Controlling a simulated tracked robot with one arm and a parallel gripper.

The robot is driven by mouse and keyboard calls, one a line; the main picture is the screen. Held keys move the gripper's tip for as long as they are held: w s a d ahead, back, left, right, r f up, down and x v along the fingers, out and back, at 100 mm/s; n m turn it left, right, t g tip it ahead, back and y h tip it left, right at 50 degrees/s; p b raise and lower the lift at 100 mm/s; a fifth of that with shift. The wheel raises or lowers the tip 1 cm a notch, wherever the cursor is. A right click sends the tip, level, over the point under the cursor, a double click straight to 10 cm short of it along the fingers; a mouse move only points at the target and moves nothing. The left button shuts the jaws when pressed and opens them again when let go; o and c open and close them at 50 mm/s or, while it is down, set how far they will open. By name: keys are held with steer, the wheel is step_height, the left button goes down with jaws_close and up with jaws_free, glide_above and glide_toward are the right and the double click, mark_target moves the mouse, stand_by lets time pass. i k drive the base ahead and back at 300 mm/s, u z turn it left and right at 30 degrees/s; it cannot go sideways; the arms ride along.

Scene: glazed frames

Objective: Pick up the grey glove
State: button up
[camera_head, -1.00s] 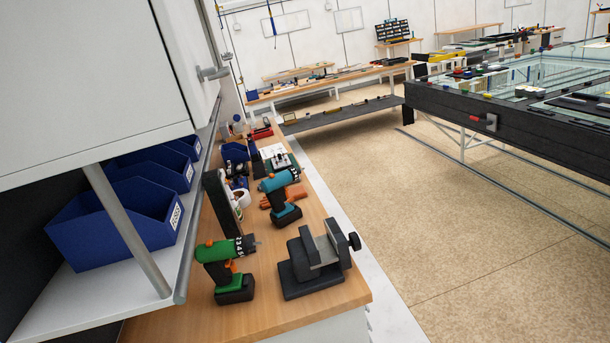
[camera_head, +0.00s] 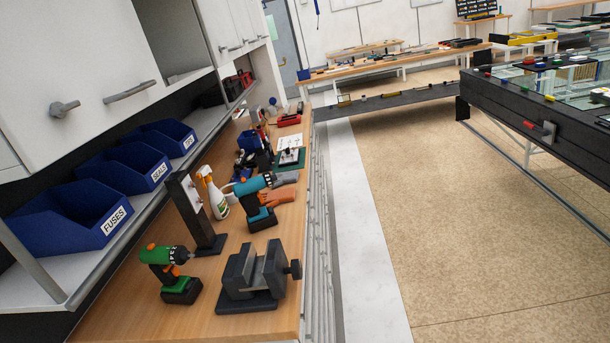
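A small greyish shape (camera_head: 288,178) lies on the wooden workbench (camera_head: 222,297), just behind the teal drill. It may be the grey glove, but it is small and partly hidden by the drill. An orange glove (camera_head: 280,197) lies just in front of it, also partly behind the drill. My gripper is not in view.
The teal drill (camera_head: 262,212), a green drill (camera_head: 163,262), a dark vise (camera_head: 257,277), an upright dark post (camera_head: 190,208) and a spray bottle (camera_head: 213,193) crowd the bench. A shelf with blue bins (camera_head: 85,215) overhangs its left side. The floor (camera_head: 450,200) to the right is clear.

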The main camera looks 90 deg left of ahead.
mark_target(291, 177)
steer(key=z, duration=0.15)
steer(key=i, duration=0.2)
steer(key=u, duration=2.6)
steer(key=k, duration=0.95)
steer(key=u, duration=0.2)
steer(key=i, duration=0.95)
steer(key=z, duration=0.1)
